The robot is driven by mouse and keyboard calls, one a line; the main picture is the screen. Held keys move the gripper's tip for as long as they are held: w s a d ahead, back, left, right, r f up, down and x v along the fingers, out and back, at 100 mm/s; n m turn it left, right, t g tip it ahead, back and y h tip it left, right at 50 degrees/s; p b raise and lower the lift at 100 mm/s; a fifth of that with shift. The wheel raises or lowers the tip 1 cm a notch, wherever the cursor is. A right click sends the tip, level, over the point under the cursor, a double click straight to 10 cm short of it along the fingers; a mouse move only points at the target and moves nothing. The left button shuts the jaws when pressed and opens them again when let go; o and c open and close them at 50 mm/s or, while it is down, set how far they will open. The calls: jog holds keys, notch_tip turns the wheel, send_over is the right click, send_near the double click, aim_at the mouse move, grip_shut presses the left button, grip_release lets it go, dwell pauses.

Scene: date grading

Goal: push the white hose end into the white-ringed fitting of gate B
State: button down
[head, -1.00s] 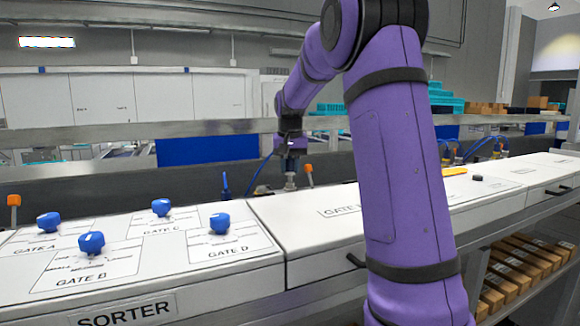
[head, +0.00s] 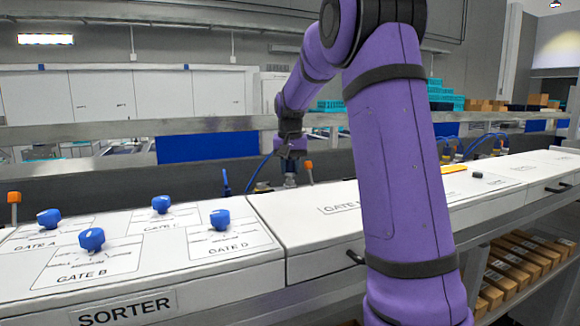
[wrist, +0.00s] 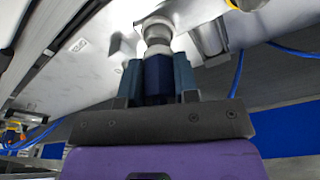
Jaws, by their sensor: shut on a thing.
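My gripper (head: 291,165) is at the far side of the sorter bench, pointing down and partly small in the head view. In the wrist view my gripper (wrist: 159,80) is shut on the hose end, a dark blue body (wrist: 157,72) with a pale collar (wrist: 157,47) beyond the fingers. A whitish round fitting (wrist: 155,25) lies straight ahead of the collar, in line with it. The two look touching or nearly so; I cannot tell how deep the hose end sits. No gate letter is readable at the fitting.
An orange-topped part (head: 309,167) stands just right of my gripper. Blue hoses (wrist: 238,75) run at the right of the wrist view. Blue knobs (head: 92,239) stand on the white sorter top (head: 180,262). A metal rail (head: 200,125) runs behind.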

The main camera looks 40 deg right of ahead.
jog(key=shift+f, duration=0.65)
dwell(0.5)
jog(key=c, duration=1.5)
grip_release()
jog(key=o, duration=1)
jog(key=shift+o, duration=0.2)
jog(key=shift+r, duration=0.15)
jog(key=shift+r, duration=4.85)
